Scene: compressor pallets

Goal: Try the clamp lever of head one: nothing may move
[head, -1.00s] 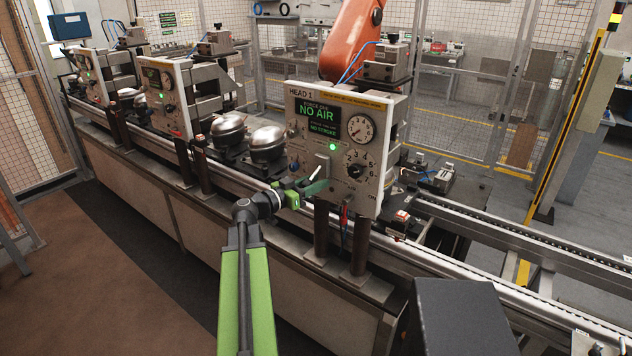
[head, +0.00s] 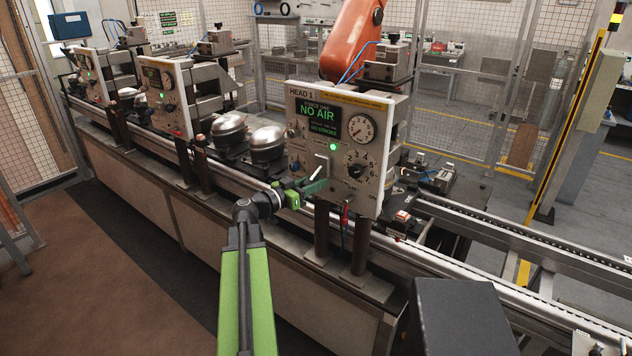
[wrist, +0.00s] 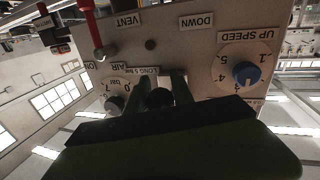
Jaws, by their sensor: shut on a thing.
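The head one panel (head: 340,150) faces me, with a lit green lamp and a screen reading "NO AIR" and "NO STROKE". A pale upright lever part (head: 322,165) shows low on the panel, just above the fingers. My gripper (head: 312,186) is at the panel's lower left. My fingers hide much of the lever.
A red-handled lever (wrist: 92,28) by the "VENT" label and a blue "UP SPEED" knob (wrist: 245,74) are close by. Dark posts (head: 322,230) stand below the panel. Silver compressors (head: 267,144) sit on the line to the left. An orange robot arm (head: 350,40) is behind.

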